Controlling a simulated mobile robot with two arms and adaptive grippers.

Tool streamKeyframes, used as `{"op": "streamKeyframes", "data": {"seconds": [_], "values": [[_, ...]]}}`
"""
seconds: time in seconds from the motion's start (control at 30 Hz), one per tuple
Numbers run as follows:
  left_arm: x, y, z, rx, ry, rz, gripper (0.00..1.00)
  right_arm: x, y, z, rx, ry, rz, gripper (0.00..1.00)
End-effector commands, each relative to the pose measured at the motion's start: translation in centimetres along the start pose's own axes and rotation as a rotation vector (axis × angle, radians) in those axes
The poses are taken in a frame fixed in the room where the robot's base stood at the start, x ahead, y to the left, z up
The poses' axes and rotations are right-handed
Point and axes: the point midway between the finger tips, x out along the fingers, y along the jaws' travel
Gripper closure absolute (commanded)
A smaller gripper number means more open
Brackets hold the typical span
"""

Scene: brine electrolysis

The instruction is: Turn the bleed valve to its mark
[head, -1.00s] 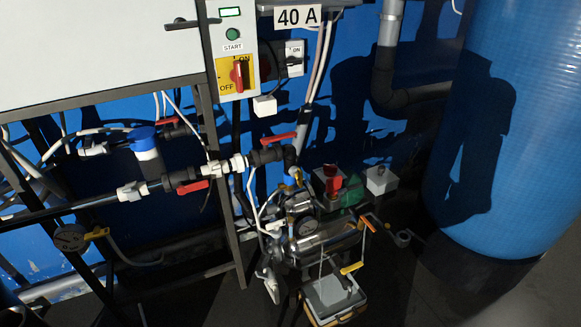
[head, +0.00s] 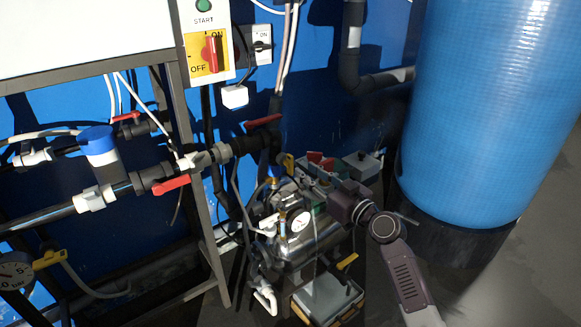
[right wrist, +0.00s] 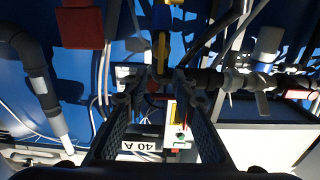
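A small valve with a yellow handle (head: 289,163) stands above the metal cylinder (head: 318,243) with the round gauge (head: 300,222). Another yellow lever (head: 347,262) sits at the cylinder's lower front. I cannot tell from labels which is the bleed valve, and no mark is readable. My right gripper (head: 345,199) is beside the cylinder's top right, its fingertips hard to make out from the head. In the right wrist view my right gripper (right wrist: 160,88) has its fingers apart, with a yellow part (right wrist: 162,48) beyond the gap, seemingly not gripped. My left gripper is out of view.
Red-handled valves (head: 171,182) sit on the black pipe at left. A panel with a red switch (head: 212,55) is above. A blue tank (head: 490,110) stands at right. Hoses and cables crowd the area.

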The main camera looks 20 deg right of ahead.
Motion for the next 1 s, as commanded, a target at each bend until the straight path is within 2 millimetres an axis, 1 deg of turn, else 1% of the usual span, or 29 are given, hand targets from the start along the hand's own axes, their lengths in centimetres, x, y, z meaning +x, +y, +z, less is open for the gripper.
{"op": "streamKeyframes", "data": {"seconds": [0.03,0.2,0.3,0.4,0.53,0.8,1.0], "values": [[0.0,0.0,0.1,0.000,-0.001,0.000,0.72,0.9,0.0,-0.1,0.003,0.001,-0.001,0.75],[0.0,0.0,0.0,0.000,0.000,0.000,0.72,3.6,-0.1,0.0,0.004,-0.001,0.000,0.75],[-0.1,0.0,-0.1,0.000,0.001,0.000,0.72,5.0,-0.1,0.1,0.003,-0.002,0.000,0.75],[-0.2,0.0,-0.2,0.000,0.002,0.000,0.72,6.0,-0.1,0.1,0.003,-0.003,0.000,0.75],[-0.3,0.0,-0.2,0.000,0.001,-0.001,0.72,6.6,-0.1,0.2,0.002,-0.004,0.000,0.75],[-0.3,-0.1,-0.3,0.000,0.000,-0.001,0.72,6.7,-0.1,0.2,0.002,-0.004,0.000,0.75],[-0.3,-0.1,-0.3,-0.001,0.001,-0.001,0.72,6.7,-0.1,0.2,0.002,-0.004,0.000,0.97]]}}
